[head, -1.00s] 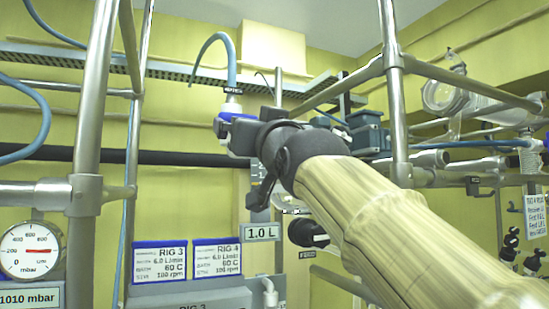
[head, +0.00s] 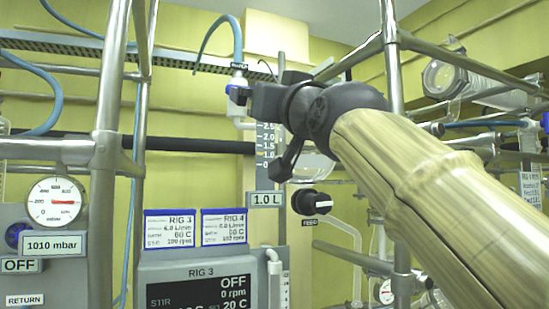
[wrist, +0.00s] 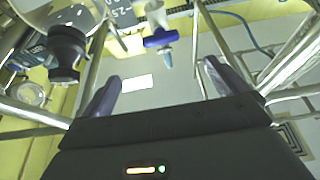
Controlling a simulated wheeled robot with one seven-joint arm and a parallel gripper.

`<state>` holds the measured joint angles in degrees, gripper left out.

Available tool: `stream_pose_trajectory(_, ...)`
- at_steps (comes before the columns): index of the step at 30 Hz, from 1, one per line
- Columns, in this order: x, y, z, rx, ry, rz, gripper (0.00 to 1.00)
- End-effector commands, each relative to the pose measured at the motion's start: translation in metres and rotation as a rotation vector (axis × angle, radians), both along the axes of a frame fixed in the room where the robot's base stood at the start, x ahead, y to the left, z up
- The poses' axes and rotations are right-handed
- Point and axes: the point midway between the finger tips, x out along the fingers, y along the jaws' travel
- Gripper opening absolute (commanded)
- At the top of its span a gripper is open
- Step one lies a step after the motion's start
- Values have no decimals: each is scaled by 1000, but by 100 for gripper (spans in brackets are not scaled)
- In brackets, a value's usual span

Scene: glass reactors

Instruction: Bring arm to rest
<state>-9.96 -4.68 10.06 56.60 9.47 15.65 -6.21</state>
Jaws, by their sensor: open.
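My arm (head: 425,190), in a pale wood-grain sleeve, reaches up and left from the lower right in the head view. Its dark wrist partly hides the glassware behind it. My gripper (wrist: 158,92) shows in the wrist view with its two dark fingers spread apart and nothing between them. In the head view the fingertips are hard to make out near a small white-and-blue fitting (head: 237,90).
Steel frame posts (head: 108,150) stand left and right of my arm. The RIG 3 panel (head: 200,285) reads OFF. A black FEED knob (head: 310,202) sits below my wrist. A pressure gauge (head: 54,203) is at left.

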Motion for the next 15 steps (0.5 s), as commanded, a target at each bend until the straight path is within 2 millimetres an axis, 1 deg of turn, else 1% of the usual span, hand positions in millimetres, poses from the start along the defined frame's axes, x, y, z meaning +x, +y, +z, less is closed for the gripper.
stream_pose_trajectory(5,2,0,-2,-2,6,-1,98)
stream_pose_trajectory(8,13,0,-16,-13,36,-9,98)
stream_pose_trajectory(11,35,-1,-47,-38,106,-28,98)
stream_pose_trajectory(14,64,-4,-95,-73,210,-53,98)
stream_pose_trajectory(15,76,-7,-117,-88,257,-65,98)
